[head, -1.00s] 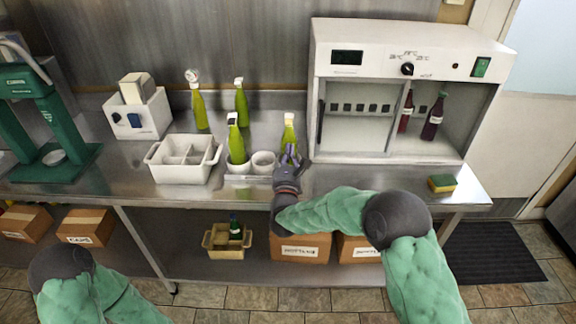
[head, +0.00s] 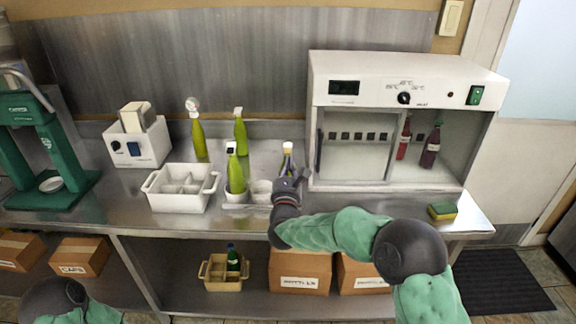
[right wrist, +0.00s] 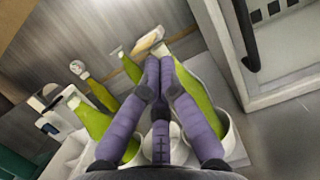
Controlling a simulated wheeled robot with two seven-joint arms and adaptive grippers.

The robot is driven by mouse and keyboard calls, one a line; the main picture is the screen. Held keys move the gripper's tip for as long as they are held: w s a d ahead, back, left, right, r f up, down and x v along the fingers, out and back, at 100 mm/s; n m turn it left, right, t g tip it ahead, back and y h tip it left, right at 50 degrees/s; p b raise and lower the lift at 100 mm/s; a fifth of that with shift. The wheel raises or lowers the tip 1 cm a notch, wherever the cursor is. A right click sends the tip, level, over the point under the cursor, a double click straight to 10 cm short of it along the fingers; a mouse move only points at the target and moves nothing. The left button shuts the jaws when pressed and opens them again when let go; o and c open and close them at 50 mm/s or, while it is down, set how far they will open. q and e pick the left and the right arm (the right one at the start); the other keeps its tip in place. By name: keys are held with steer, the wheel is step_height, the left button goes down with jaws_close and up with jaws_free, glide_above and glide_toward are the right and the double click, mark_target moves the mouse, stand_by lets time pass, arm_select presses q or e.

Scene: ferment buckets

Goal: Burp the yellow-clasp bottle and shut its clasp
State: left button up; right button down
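A green bottle (head: 287,160) with a pale cream clasp stands in the right cup of a white holder on the counter. In the right wrist view this bottle (right wrist: 192,88) stands behind the fingers, its tan-cream clasp (right wrist: 147,41) just beyond the fingertips. I cannot tell whether the clasp is open or which bottle has the yellow clasp. My right gripper (head: 292,181) is in front of that bottle and hides its lower part. Its purple fingers (right wrist: 158,64) are together at the tips, with nothing visible between them. My left gripper is out of view.
Another green bottle (head: 236,178) stands in the left cup; the middle cup (head: 261,187) looks empty. Two more green bottles (head: 199,138) (head: 241,135) stand behind. A white divided crate (head: 181,203) is left, a white cabinet (head: 340,179) close right. A sponge (head: 442,211) lies near the front edge.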

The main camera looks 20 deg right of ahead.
mark_target(288, 151)
steer(key=shift+s+r+p, duration=0.1)
steer(key=shift+r+p, duration=0.2)
steer(key=shift+r, duration=0.05)
steer(key=shift+r+g+y+p, duration=0.3)
steer(key=shift+r+g+p, duration=0.1)
steer(key=shift+g+p, duration=0.35)
step_height(288, 151, up, 3)
steer(key=g+y+p, duration=0.1)
steer(key=g+p, duration=0.2)
steer(key=p, duration=0.3)
steer(key=shift+r+g+p, duration=0.15)
steer(key=shift+g+p, duration=0.1)
steer(key=shift+p, duration=0.15)
steer(key=shift+g+p, duration=0.35)
steer(key=shift+g, duration=0.05)
steer(key=shift+r, duration=0.1)
steer(key=shift+w+r, duration=0.25)
